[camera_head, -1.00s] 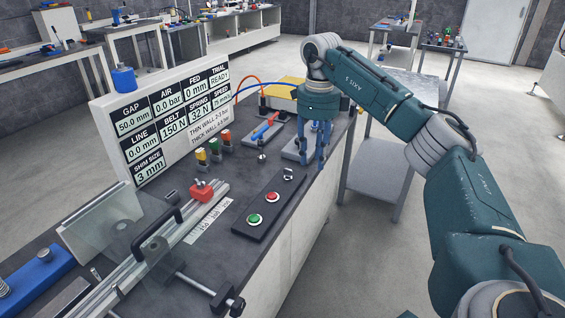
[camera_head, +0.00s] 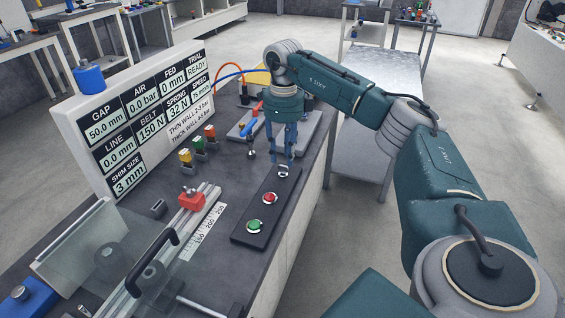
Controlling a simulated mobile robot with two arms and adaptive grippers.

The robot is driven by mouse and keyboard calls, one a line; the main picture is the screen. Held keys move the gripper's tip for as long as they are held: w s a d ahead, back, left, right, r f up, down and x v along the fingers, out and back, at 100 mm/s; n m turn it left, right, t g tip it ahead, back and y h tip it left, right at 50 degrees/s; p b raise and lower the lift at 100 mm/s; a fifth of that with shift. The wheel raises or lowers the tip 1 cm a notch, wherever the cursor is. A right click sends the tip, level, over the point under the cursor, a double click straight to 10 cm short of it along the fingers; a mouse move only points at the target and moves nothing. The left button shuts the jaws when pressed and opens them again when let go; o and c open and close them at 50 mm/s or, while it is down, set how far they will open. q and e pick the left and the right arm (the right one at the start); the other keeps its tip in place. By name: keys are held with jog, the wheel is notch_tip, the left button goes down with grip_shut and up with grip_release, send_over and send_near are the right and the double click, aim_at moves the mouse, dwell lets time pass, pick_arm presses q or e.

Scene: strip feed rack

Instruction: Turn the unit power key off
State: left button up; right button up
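The unit power key (camera_head: 283,173) is a small silver key switch at the far end of a black control panel (camera_head: 250,237), which also carries a red button (camera_head: 269,198) and a green button (camera_head: 254,227). My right gripper (camera_head: 281,163) points down just above the key. Its two fingers look apart, with a gap between them, and nothing shows held. The fingertips partly cover the key, so I cannot tell whether they touch it or which way it is turned. My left gripper is not in view.
A display board (camera_head: 128,130) stands along the bench's left side and reads TRIAL READY. Green, yellow and orange lamps (camera_head: 198,145) stand before it. A rail with a red clamp (camera_head: 191,200) lies left of the panel. A blue-handled lever device (camera_head: 248,128) sits behind the gripper.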

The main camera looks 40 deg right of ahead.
aim_at(282, 166)
jog(key=f, duration=0.3)
jog(key=shift+w, duration=0.2)
jog(key=shift+s+f, duration=0.1)
jog(key=shift+f, duration=0.55)
grip_shut()
